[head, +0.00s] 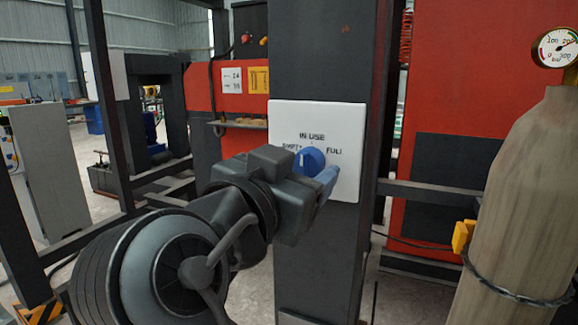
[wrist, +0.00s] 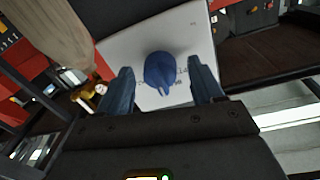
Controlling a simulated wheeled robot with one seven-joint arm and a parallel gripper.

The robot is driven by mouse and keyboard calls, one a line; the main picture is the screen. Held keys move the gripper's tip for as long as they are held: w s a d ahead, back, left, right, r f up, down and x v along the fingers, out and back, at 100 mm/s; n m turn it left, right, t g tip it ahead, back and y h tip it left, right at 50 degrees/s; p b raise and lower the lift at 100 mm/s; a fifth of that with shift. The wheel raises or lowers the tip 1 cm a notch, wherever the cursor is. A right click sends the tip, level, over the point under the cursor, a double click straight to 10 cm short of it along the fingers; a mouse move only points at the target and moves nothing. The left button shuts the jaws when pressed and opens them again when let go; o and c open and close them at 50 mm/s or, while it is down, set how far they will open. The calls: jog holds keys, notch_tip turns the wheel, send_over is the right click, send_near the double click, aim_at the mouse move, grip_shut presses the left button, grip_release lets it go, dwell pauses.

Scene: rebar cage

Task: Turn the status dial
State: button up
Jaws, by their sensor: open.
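The status dial is a blue knob (head: 310,160) on a white plate (head: 346,118) fixed to a dark grey post. The plate reads "IN USE" above the knob, "FULL" to its right and a partly hidden word, seemingly "EMPTY", to its left. My gripper (head: 318,182) is in front of the lower part of the plate. In the wrist view, the knob (wrist: 160,72) lies between and beyond the two blue fingers of my gripper (wrist: 158,86), which are apart with a gap on each side. I cannot tell the knob's exact pointing direction.
A tan gas cylinder (head: 520,190) with a pressure gauge (head: 556,47) stands at the right. The dark post (head: 315,240) carries the plate. Red panels and dark frames stand behind. A grey cabinet (head: 48,165) is at the left.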

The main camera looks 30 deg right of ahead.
jog(key=shift+c, duration=0.2)
jog(key=c, duration=1)
jog(key=shift+f, duration=0.1)
jog(key=shift+f+m+b, duration=0.15)
jog(key=shift+m+b, duration=0.15)
jog(key=shift+b, duration=0.6)
jog(key=shift+r+m+y+b, duration=0.15)
jog(key=shift+m+b, duration=2.6)
jog(key=shift+b, duration=1.75)
jog(key=shift+r+m+y+b, duration=0.15)
jog(key=shift+m+b, duration=2.6)
jog(key=shift+b, duration=1.75)
